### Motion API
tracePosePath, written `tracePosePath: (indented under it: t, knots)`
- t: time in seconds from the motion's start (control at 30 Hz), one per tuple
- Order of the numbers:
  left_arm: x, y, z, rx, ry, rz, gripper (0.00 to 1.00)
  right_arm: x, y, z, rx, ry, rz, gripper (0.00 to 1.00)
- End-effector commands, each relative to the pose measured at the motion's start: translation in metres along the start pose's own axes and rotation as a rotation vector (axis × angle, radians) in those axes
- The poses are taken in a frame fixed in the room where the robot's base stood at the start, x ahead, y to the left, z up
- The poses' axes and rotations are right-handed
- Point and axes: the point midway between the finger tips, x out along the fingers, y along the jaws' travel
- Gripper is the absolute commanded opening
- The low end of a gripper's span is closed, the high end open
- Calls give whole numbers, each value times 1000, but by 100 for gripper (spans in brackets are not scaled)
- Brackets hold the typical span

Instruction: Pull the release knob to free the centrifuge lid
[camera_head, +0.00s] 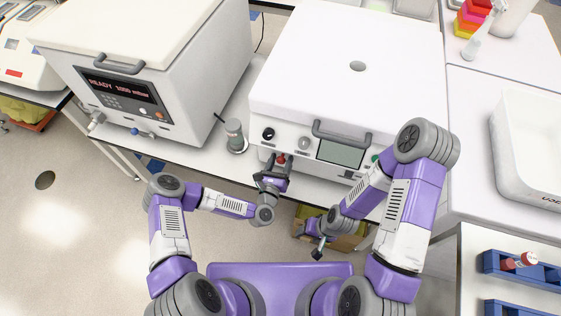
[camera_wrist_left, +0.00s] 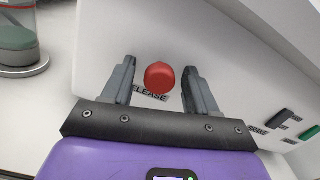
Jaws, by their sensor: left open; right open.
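The centrifuge (camera_head: 345,90) is the white box in the middle of the head view, with its lid down and a grey handle at the front. Its red release knob (camera_head: 281,158) sits low on the front panel. In the left wrist view the knob (camera_wrist_left: 159,76) lies between the two fingers, above the partly covered label "RELEASE". My left gripper (camera_head: 272,166) is open around the knob, with a gap visible on both sides. My right gripper (camera_head: 318,247) is open and empty, low in front of the bench and away from the centrifuge.
Another white machine (camera_head: 150,60) with a "READY" display stands to the left. A grey-green jar (camera_head: 235,136) stands between the machines, close to my left gripper. A white basin (camera_head: 530,150) and a blue rack (camera_head: 520,268) are at the right.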

Motion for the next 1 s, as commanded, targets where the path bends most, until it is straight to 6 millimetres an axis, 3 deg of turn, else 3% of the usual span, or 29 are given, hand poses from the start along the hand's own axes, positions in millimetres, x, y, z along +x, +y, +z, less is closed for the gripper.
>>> tracePosePath:
  t: [0.23,0.6,0.83,1.0]
  knots:
    - [0,0,0,1,0,1,55,0,0,0,0,0,0,58]
    - [0,0,0,1,1,0,0,0,0,0,0,0,0,58]
    - [-1,0,-1,0,1,1,0,1,0,0,0,0,0,58]
    - [-14,2,-3,-2,3,4,0,8,3,0,0,0,0,58]
